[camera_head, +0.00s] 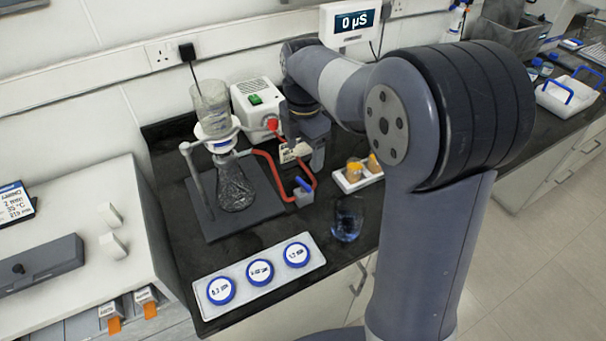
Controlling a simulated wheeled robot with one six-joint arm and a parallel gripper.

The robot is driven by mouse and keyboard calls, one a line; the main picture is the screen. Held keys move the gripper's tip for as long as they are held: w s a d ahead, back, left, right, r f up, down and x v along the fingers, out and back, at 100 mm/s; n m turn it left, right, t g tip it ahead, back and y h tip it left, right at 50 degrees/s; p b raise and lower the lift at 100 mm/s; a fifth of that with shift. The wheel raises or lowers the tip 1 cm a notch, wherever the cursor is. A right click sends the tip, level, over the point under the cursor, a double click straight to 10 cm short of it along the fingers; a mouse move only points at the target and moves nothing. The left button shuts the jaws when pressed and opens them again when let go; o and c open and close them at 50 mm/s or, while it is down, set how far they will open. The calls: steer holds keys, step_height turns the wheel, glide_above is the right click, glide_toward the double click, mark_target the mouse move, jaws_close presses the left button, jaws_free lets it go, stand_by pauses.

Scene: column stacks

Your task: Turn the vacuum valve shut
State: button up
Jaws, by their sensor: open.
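The vacuum valve (304,198) is a small grey block with a blue lever, on the dark bench beside the red tubing. The lever stands up at a slant; its exact turn is too small to tell. Red tubing (268,160) runs between the flask, the valve and the white pump (257,108). A conical flask (235,188) with a filter funnel (214,110) on top stands on the stand's dark base. My gripper (303,158) points down, open, above and behind the valve, apart from it. It hides part of the pump and bench.
A white tray with blue-rimmed dishes (259,272) lies at the front. A glass beaker with blue liquid (347,218) stands right of the valve, and a small tray with orange-topped items (357,175) is behind it. The stand (197,185) is on the left. A display reads 0 µS (355,21).

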mark_target(304, 183)
step_height(304, 183, down, 10)
steer(key=shift+r+p, duration=0.2)
steer(key=shift+p, duration=0.25)
steer(key=c, duration=1)
steer(key=shift+m, duration=1)
steer(key=o, duration=1)
